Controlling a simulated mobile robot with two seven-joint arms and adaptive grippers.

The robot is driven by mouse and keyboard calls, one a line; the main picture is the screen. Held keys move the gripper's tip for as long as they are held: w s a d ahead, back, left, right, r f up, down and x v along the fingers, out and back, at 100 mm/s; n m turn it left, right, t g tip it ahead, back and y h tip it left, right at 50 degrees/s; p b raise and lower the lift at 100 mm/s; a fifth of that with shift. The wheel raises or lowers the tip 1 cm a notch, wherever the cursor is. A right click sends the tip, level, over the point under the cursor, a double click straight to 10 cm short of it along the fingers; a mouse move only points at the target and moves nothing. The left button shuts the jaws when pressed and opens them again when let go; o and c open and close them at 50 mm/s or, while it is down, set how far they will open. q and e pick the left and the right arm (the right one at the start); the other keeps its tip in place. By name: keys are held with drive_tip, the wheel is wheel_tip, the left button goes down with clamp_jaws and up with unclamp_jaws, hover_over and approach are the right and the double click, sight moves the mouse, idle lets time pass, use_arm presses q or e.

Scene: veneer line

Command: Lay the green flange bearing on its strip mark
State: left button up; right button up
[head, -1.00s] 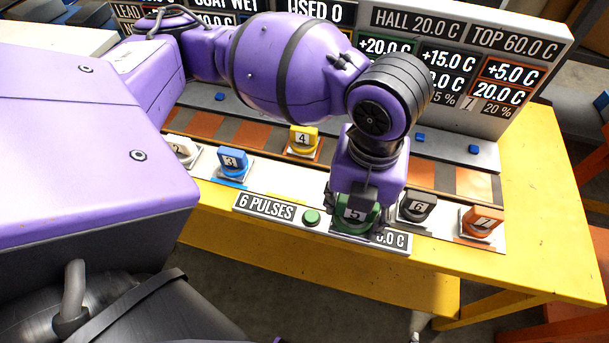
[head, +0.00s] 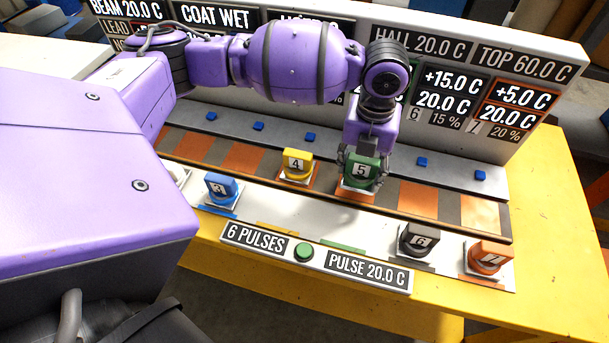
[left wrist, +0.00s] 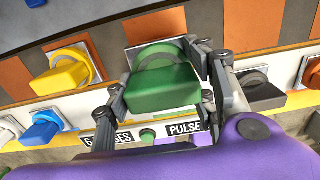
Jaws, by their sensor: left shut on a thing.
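The green flange bearing (head: 366,170), numbered 5, is in my left gripper (head: 363,180), which is shut on it from both sides. The bearing is upright over an orange patch of the dark strip (head: 382,192), to the right of the yellow bearing (head: 297,165). Whether its pale base plate touches the strip I cannot tell. In the left wrist view the green bearing (left wrist: 160,88) sits between the fingers, its plate over an orange patch. Most of that patch is hidden. My right gripper is not in view.
Blue (head: 221,188), dark grey (head: 417,238) and orange (head: 489,256) bearings stand on the white front ledge (head: 300,235). A green button (head: 304,252) is on the front label bar. Small blue blocks line the grey shelf behind the strip. A display panel (head: 480,75) rises behind.

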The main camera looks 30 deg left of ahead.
sight(359, 175)
use_arm(q)
drive_tip(key=shift+w+a+f, duration=0.15)
drive_tip(key=shift+w+f, duration=0.45)
drive_tip(key=shift+f, duration=0.1)
drive_tip(key=shift+w+f, duration=0.15)
drive_tip(key=shift+f, duration=0.8)
drive_tip(key=shift+w+f, duration=0.1)
drive_tip(key=shift+f, duration=0.85)
drive_tip(key=o, duration=1.6)
drive_tip(key=shift+a, duration=0.1)
drive_tip(key=shift+c, duration=0.2)
wheel_tip(359, 175, up, 12)
drive_tip(key=shift+r, duration=0.2)
